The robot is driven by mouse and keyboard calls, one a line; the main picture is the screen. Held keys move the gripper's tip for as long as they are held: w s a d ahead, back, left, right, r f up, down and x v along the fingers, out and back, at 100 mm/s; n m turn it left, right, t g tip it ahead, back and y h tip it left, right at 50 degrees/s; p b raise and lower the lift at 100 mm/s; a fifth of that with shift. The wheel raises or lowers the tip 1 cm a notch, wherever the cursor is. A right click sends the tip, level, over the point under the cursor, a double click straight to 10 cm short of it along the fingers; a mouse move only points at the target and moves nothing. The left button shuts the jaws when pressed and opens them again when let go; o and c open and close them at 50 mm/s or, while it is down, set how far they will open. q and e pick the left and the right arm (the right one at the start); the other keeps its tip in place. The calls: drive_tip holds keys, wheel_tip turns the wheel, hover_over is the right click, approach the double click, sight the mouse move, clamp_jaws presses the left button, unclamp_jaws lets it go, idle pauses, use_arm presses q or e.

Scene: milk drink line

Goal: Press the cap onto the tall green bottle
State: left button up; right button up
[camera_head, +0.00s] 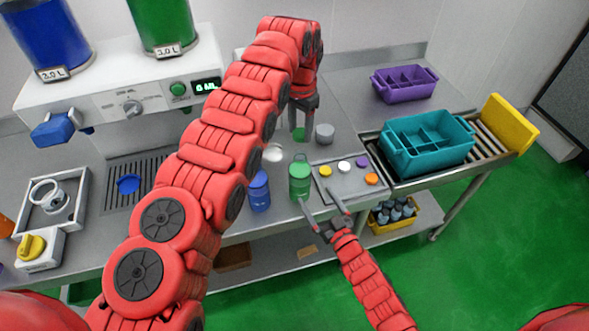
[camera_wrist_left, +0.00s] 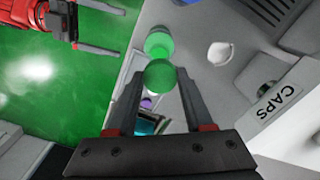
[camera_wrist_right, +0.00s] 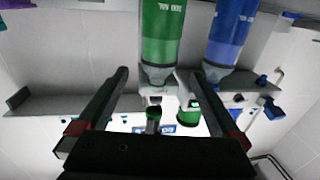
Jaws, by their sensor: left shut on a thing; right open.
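The tall green bottle (camera_head: 299,180) stands upright at the counter's front edge, next to a blue bottle (camera_head: 259,190). My left gripper (camera_head: 299,122) is shut on a green cap (camera_head: 298,135), behind the bottle in the head view. In the left wrist view the cap (camera_wrist_left: 160,76) sits between the fingertips, with a lighter green round thing (camera_wrist_left: 158,43), seemingly the bottle, just beyond and apart from it. My right gripper (camera_head: 325,212) is open and empty, low and in front of the bottle; its fingers (camera_wrist_right: 153,95) also show spread in the right wrist view.
A tray (camera_head: 333,194) with yellow, white, purple and orange caps lies right of the bottle. A grey cup (camera_head: 324,134) and a white round piece (camera_head: 272,153) stand behind. A teal crate (camera_head: 400,165) sits on rollers at right; the dispenser (camera_head: 100,103) is at left.

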sight(299, 171)
drive_tip(key=shift+d, duration=0.1)
drive_tip(key=x, duration=1.2)
drive_tip(key=shift+s, duration=0.1)
clamp_jaws()
idle(0.5)
